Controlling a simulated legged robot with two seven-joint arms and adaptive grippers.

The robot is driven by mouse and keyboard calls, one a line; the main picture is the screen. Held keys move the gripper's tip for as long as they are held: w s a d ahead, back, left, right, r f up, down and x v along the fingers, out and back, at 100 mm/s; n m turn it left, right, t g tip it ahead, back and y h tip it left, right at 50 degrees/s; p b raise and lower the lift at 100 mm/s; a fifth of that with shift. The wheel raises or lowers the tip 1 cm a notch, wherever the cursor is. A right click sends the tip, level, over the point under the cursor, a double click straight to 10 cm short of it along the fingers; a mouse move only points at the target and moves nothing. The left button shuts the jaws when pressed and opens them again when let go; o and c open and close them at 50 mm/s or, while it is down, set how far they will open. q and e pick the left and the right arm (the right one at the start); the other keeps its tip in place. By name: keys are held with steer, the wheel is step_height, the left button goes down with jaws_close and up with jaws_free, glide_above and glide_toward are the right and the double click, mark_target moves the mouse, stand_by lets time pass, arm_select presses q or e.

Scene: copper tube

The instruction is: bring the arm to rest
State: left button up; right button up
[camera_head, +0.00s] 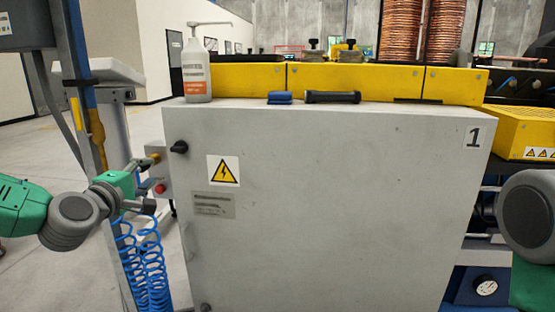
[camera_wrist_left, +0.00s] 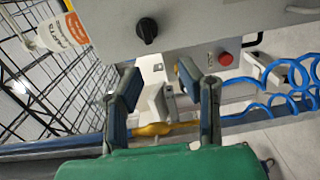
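My left arm (camera_head: 70,215) comes in from the left edge in the head view, with its gripper (camera_head: 148,183) beside the left side of the grey cabinet. In the left wrist view the two fingers of this gripper (camera_wrist_left: 160,78) stand well apart, with nothing visibly held between them. A grey bracket-like part and a yellow part show beyond the gap. Part of my right arm (camera_head: 530,215) shows at the right edge of the head view. Its gripper cannot be made out there.
The grey cabinet (camera_head: 320,190) fills the middle. On its top are a white pump bottle (camera_head: 196,75), a blue item (camera_head: 280,98) and a black cylinder (camera_head: 332,97). A red button (camera_wrist_left: 225,59), blue coiled hoses (camera_head: 150,265) and a blue post (camera_head: 85,110) are close to the left gripper.

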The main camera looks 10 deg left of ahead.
arm_select(q)
steer(key=s+d+f+m+g+h+p, duration=0.1)
steer(key=s+d+f+m+g, duration=0.4)
steer(key=f, duration=0.6)
steer(key=s+d+f+m+g+h+p, duration=0.1)
steer(key=s+d+f+m+g+p, duration=0.2)
steer(key=s+d+f, duration=0.65)
steer(key=s+a+f+m+g, duration=0.1)
steer(key=s+f+m+g, duration=0.2)
steer(key=s, duration=0.5)
steer(key=s+a+f+m+g+y+p, duration=0.1)
steer(key=s+a+f+m+g, duration=0.1)
steer(key=s+f, duration=0.4)
steer(key=s+a+f+m+g+y, duration=0.1)
steer(key=s+f+m+g, duration=0.3)
steer(key=s, duration=0.8)
steer(key=shift+a+f+m+p, duration=0.3)
steer(key=shift+a+f+m, duration=0.15)
steer(key=shift+m, duration=0.15)
steer(key=shift+d, duration=0.1)
